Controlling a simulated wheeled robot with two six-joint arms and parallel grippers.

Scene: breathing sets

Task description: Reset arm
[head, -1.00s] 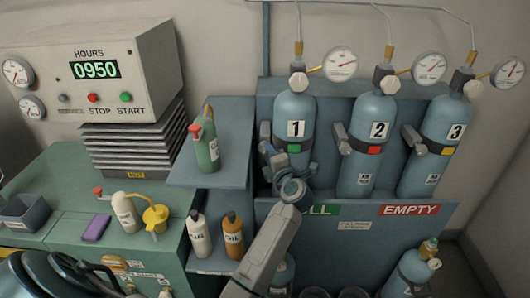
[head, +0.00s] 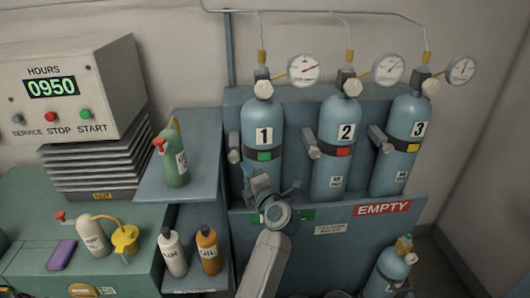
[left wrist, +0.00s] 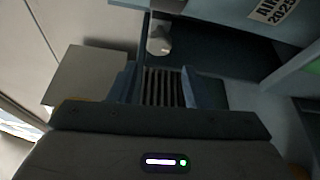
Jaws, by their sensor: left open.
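My left arm rises from the bottom of the head view, and its left gripper (head: 262,186) is in front of the lower part of cylinder 1 (head: 262,160). In the left wrist view the two dark fingers (left wrist: 158,78) stand apart, with nothing seen held between them. A rounded pale knob (left wrist: 159,38) shows beyond the fingers. Cylinder 1 has a green tag, cylinder 2 (head: 335,165) a red one and cylinder 3 (head: 402,160) a yellow one; all stand upright in the blue rack. My right gripper is not in view.
A blue side shelf (head: 205,165) holds a green bottle (head: 175,168). White (head: 172,255) and orange (head: 208,250) bottles stand below it. A compressor box (head: 60,92) reads 0950. Another cylinder (head: 388,272) leans at the lower right, below the EMPTY sign (head: 382,208).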

